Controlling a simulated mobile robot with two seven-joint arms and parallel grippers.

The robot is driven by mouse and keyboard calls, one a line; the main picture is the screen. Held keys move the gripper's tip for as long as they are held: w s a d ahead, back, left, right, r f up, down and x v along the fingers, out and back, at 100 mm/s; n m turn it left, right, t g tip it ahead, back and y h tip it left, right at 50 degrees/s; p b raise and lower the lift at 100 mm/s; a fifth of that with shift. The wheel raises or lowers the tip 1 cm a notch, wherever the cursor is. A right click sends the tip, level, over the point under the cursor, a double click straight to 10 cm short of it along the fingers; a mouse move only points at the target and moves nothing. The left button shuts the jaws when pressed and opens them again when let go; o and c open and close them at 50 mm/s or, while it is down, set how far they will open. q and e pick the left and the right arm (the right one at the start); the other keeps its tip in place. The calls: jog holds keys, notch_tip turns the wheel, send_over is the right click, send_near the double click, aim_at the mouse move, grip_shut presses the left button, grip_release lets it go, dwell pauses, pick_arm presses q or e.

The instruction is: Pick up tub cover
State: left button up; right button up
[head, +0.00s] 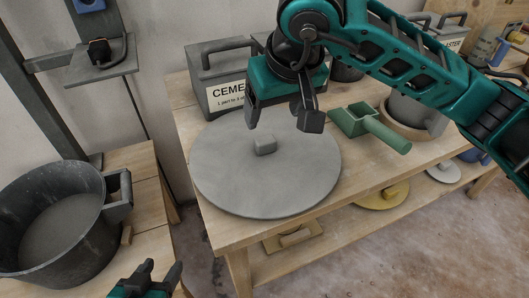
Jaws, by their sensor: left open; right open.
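The tub cover (240,182) is a large grey round disc with a small block handle (265,144) in its middle. It lies flat on the wooden bench near its left end. My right gripper (284,122) reaches in from the right and is open above the far half of the cover. Its two fingers point down and are spread to either side of the handle, a little behind it in the picture. I see no contact. My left gripper (161,271) is at the bottom edge, open and empty, left of the bench and away from the cover.
A dark tub (60,225) of grey material stands on the left table. A cement box (215,68) stands behind the cover. A green scoop (368,130) lies right of it. A yellow lid (382,197) sits on the lower shelf. The floor at right is clear.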

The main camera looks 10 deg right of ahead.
aim_at(265, 139)
jog(key=x, duration=0.4)
jog(key=shift+f+b, duration=0.3)
jog(key=shift+b, duration=0.05)
jog(key=b+x, duration=0.1)
jog(key=x, duration=0.3)
jog(key=shift+w+f, duration=0.2)
jog(key=shift+f, duration=0.2)
jog(key=shift+w+f, duration=0.3)
jog(key=shift+f, duration=0.15)
jog(key=shift+c, duration=0.3)
jog(key=c, duration=1.1)
